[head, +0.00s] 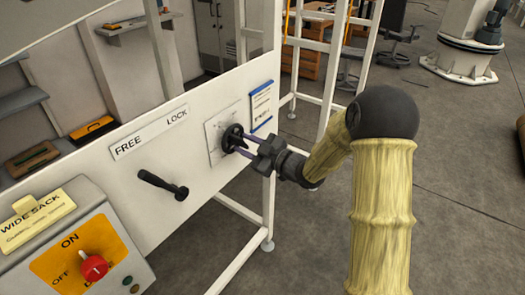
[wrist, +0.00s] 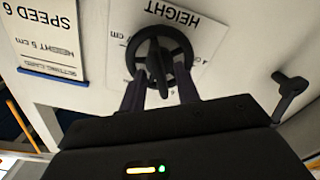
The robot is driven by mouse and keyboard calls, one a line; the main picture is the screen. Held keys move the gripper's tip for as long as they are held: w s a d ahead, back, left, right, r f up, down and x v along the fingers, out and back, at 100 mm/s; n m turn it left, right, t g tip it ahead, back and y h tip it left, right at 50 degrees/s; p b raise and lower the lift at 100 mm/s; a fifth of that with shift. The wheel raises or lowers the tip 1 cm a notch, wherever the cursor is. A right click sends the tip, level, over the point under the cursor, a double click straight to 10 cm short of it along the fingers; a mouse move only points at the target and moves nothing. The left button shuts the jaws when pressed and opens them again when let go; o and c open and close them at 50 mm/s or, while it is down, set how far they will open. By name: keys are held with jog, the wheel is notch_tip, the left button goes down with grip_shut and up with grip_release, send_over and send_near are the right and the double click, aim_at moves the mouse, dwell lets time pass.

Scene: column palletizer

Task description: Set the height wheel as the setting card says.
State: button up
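The black height wheel (head: 232,138) sits on a white plate on the machine's panel. In the wrist view the wheel (wrist: 183,51) appears upside down, with a dark grip bar across its middle and HEIGHT and cm print around it. My gripper (head: 239,143) faces the wheel. In the wrist view the two fingers of my gripper (wrist: 160,90) are apart, one on each side of the grip bar, with gaps showing. Whether the fingertips touch the rim is unclear. The setting card (head: 261,106) hangs right of the wheel; in the wrist view the card (wrist: 45,40) reads HEIGHT 5 cm and SPEED 6.
A black lever (head: 163,185) is left of the wheel, below the FREE and LOCK label (head: 150,132). A control box (head: 125,262) with a red knob (head: 93,266) and a WIDE SACK tag (head: 36,216) stands at lower left. White frame posts rise beyond the panel.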

jog(key=b+v, duration=0.2)
jog(key=v, duration=1.5)
jog(key=shift+s+d, duration=0.1)
jog(key=shift+d, duration=0.05)
jog(key=d+m+h+p, duration=0.55)
jog(key=m+h, duration=0.35)
jog(key=h, duration=0.3)
jog(key=s+a+m+g+h+p, duration=0.2)
jog(key=s+m+g+p, duration=0.2)
jog(key=s, duration=1.1)
jog(key=m+g, duration=0.3)
jog(key=g, duration=0.1)
jog(key=shift+s+a+r+p, duration=0.25)
jog(key=shift+s+r+p, duration=0.05)
jog(key=shift+s+r, duration=0.1)
